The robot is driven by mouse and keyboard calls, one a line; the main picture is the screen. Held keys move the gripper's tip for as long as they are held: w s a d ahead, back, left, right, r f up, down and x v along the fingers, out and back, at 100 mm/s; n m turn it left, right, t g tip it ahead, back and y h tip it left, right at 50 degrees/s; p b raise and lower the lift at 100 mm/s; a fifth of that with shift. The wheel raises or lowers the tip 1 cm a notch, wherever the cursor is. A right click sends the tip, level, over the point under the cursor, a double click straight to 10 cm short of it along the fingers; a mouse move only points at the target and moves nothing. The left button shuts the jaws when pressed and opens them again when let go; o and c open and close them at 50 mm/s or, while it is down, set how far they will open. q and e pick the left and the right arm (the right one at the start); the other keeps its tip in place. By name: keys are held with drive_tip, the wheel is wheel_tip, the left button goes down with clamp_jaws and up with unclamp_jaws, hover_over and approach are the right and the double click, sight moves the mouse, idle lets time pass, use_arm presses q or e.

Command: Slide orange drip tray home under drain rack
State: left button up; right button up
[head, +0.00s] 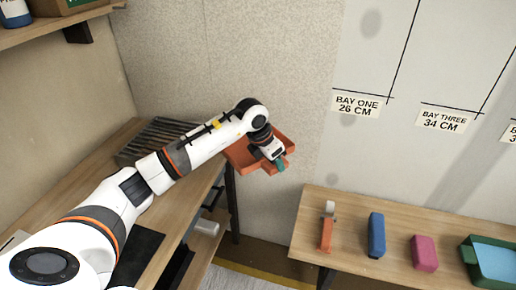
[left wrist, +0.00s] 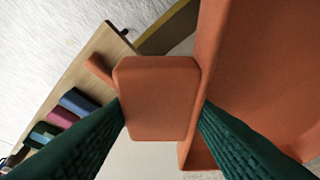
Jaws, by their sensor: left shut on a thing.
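The orange drip tray (head: 239,157) hangs in the air just past the right end of the left bench, tilted in the head view. My left gripper (head: 279,163) is at its near right side. In the left wrist view, the green fingers (left wrist: 160,118) close on the tray's block-shaped handle (left wrist: 158,90), with the tray's wall and floor (left wrist: 255,75) to the right. The dark slatted drain rack (head: 150,143) sits on the left bench, left of the tray. My right gripper is not in view.
The left bench (head: 120,150) has a lower shelf with a white roll (head: 206,227). A second table at right carries an orange-handled tool (head: 327,232), a blue block (head: 376,235), a pink block (head: 424,252) and a green tray (head: 474,264). Open floor lies between them.

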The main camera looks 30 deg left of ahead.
sight(244, 156)
use_arm(q)
drive_tip(key=a+n+y, duration=0.1)
drive_tip(key=a+n, duration=0.1)
drive_tip(key=w+a+n+y, duration=0.1)
drive_tip(key=n, duration=0.2)
drive_tip(key=w+a+f+n, duration=0.1)
drive_tip(key=a+n, duration=0.1)
drive_tip(key=shift+a+f+y, duration=0.1)
drive_tip(key=shift+a+y, duration=0.25)
drive_tip(key=shift+y, duration=0.05)
drive_tip(key=shift+a+n, duration=0.25)
drive_tip(key=shift+n, duration=0.25)
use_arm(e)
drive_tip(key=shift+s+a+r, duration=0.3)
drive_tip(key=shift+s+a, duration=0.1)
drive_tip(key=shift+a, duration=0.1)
use_arm(q)
drive_tip(key=shift+f, duration=0.1)
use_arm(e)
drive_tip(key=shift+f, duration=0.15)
